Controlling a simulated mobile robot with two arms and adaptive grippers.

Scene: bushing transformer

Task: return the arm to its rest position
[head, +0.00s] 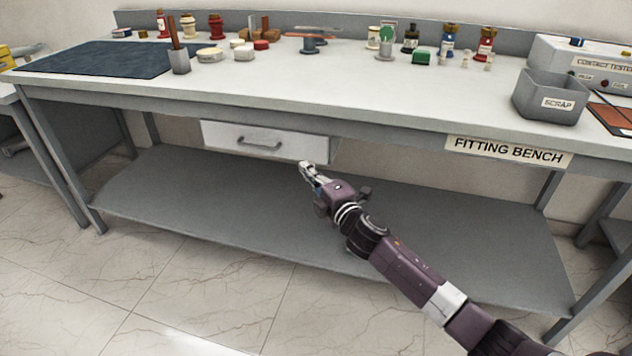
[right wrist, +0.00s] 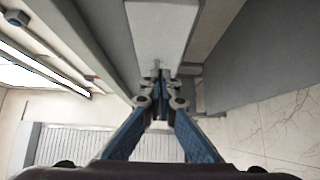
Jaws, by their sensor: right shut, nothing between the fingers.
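My right arm reaches in from the lower right in the head view. Its gripper (head: 304,168) is in front of the fitting bench, below the benchtop and close to the right part of the white drawer front (head: 222,136). In the right wrist view the fingers of the right gripper (right wrist: 160,82) are together with nothing between them. A pale panel, which I cannot name for sure, fills the top middle of that view beyond the fingertips. My left gripper is not in view.
The bench's top (head: 300,82) holds a dark mat (head: 95,60), several small parts and bottles, a grey scrap bin (head: 530,97) and a contact tester (head: 570,60). A lower shelf (head: 190,200) runs under the bench. The tiled floor (head: 190,300) in front is clear.

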